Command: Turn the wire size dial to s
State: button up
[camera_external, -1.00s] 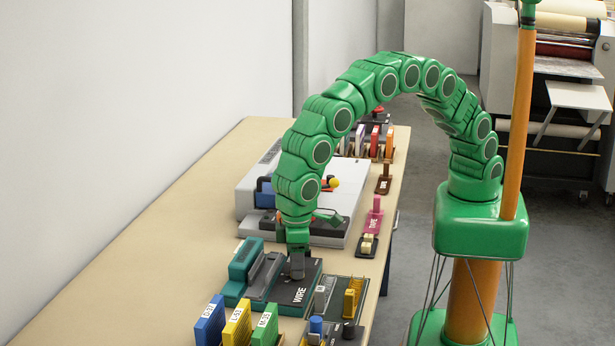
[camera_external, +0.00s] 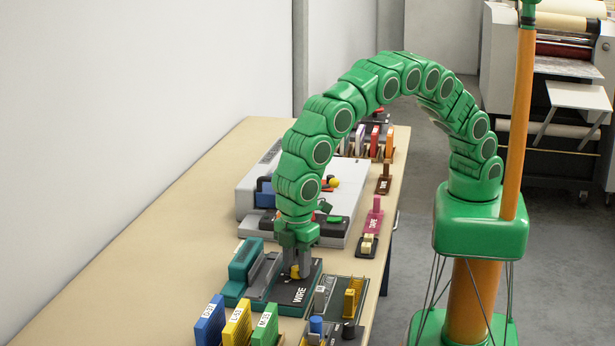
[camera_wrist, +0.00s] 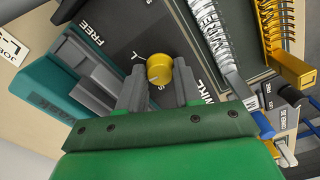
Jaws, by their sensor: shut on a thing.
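The wire size dial (camera_wrist: 159,68) is a small gold round knob on a dark panel in the wrist view. My gripper (camera_wrist: 157,91) is shut on it, one grey finger on each side. In the external view my gripper (camera_external: 295,270) points down at the dark WIRE unit (camera_external: 291,297), and a bit of gold shows between the fingers. A few white marks show around the dial, but the fingers partly hide them. I cannot tell which mark the dial points to.
A teal tool (camera_external: 245,258) stands left of the WIRE unit. Blue (camera_external: 210,322), yellow (camera_external: 237,325) and green (camera_external: 265,328) labelled blocks stand in front. A white machine (camera_external: 345,200) sits behind. The table's left side (camera_external: 130,265) is clear.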

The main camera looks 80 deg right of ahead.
aim_at(297, 268)
jog(key=n, duration=0.3)
jog(key=shift+n, duration=0.3)
jog(key=n, duration=0.3)
jog(key=shift+n, duration=0.3)
jog(key=n, duration=0.6)
jog(key=shift+n, duration=0.4)
jog(key=o, duration=1)
jog(key=shift+o, duration=0.2)
jog(key=shift+r, duration=0.1)
notch_tip(297, 268, up, 8)
jog(key=shift+f, duration=0.15)
